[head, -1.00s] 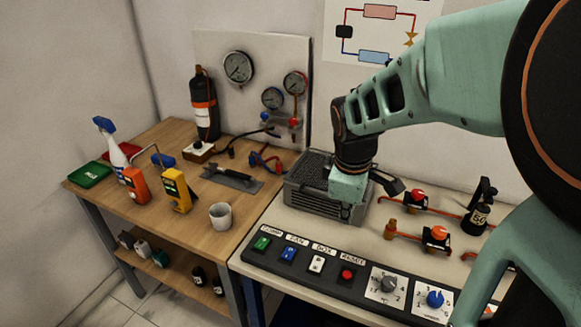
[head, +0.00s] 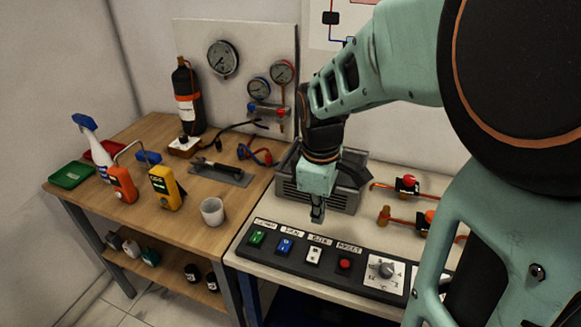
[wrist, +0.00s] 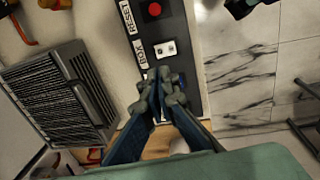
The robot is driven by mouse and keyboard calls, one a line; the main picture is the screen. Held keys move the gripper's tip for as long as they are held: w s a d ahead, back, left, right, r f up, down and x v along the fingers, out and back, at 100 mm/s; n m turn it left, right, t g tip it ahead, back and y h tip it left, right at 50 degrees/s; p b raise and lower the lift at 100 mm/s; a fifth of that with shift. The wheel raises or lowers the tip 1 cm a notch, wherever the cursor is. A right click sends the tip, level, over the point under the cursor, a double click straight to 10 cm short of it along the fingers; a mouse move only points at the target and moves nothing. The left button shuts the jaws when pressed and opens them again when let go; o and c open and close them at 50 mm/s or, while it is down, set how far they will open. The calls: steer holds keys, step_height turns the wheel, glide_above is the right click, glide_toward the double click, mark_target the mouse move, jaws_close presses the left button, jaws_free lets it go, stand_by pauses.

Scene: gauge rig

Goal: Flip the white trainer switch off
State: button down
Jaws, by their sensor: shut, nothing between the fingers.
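The white trainer switch (head: 313,256) sits in the dark control panel (head: 290,257), under a label that reads BOX, between the blue switch (head: 285,246) and the red RESET button (head: 345,264). It also shows in the wrist view (wrist: 166,49), just beyond my fingertips. My gripper (head: 317,218) is shut and empty, pointing down, above and behind the panel near the white switch. In the wrist view my fingertips (wrist: 161,84) come together beside the white switch. I cannot tell whether they touch the panel.
A green switch (head: 257,237) is at the panel's left end and a grey knob (head: 386,269) to the right. A grey ribbed unit (head: 345,190) stands behind my gripper. A white cup (head: 212,211) stands on the wooden bench to the left.

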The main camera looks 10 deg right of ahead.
glide_toward(315, 255)
steer(key=f, duration=0.1)
steer(key=w+f, duration=0.1)
steer(key=f, duration=0.3)
steer(key=shift+w+d, duration=0.25)
steer(key=shift+d, duration=0.15)
steer(key=shift+w+f, duration=0.15)
steer(key=shift+f, duration=0.65)
steer(key=shift+w+d+f+b, duration=0.1)
steer(key=shift+d+f+b, duration=0.05)
steer(key=shift+f+b, duration=0.25)
steer(key=shift+s+a+r, duration=0.15)
steer(key=shift+s+a, duration=0.25)
steer(key=shift+s, duration=0.3)
steer(key=shift+r, duration=0.1)
step_height(315, 255, up, 14)
steer(key=w+p, duration=0.1)
steer(key=p, duration=0.2)
steer(key=shift+d, duration=0.3)
